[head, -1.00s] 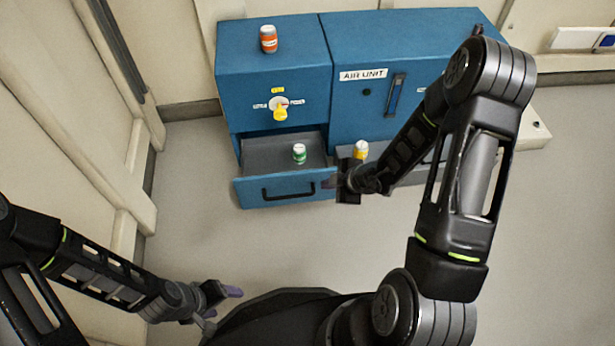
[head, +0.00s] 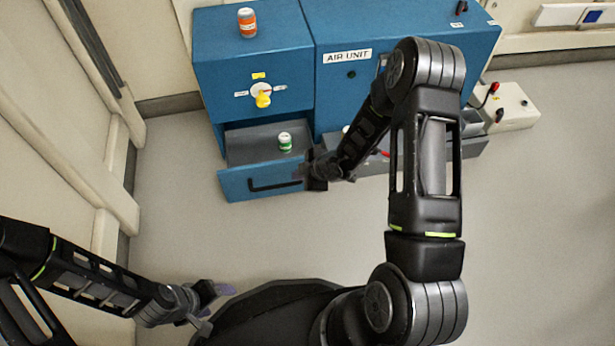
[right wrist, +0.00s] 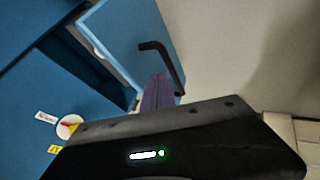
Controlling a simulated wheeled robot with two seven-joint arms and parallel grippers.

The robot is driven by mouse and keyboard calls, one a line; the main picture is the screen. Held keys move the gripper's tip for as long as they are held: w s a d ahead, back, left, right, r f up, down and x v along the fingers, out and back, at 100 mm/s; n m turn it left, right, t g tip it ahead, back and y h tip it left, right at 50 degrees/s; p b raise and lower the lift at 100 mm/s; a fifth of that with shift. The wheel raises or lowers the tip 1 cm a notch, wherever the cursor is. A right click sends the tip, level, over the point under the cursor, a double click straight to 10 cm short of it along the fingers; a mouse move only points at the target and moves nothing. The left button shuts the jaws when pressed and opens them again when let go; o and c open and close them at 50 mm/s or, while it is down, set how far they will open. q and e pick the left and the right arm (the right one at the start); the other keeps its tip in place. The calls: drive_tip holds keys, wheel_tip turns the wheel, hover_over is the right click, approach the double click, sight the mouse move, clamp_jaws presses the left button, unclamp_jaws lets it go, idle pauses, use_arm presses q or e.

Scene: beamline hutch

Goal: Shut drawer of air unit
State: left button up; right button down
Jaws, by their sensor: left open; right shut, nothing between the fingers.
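The blue air unit (head: 335,85) stands at the back with its label on the front. Its drawer (head: 235,187), at the lower left, is pulled open and has a black handle (head: 275,184). A green bottle (head: 285,143) stands inside it. My right gripper (head: 305,173) is shut and empty at the right end of the drawer front. In the right wrist view its purple fingertips (right wrist: 158,92) overlap the handle (right wrist: 168,62) and drawer front; I cannot tell whether they touch. My left gripper (head: 212,298) is open and empty at the lower left, far from the drawer.
An orange bottle (head: 247,22) stands on top of the unit. A yellow knob (head: 262,97) sits above the drawer. My right arm hides part of the unit's front and a grey tray (head: 465,145). A white box (head: 512,107) with red-and-black levers is at right. Floor in front is clear.

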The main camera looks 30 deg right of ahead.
sight(290, 166)
drive_tip(key=w, duration=0.1)
drive_tip(key=w+d, duration=0.1)
drive_tip(key=w, duration=0.1)
drive_tip(key=shift+w+r, duration=0.2)
use_arm(q)
drive_tip(key=shift+f, duration=0.4)
use_arm(e)
drive_tip(key=shift+w, duration=0.1)
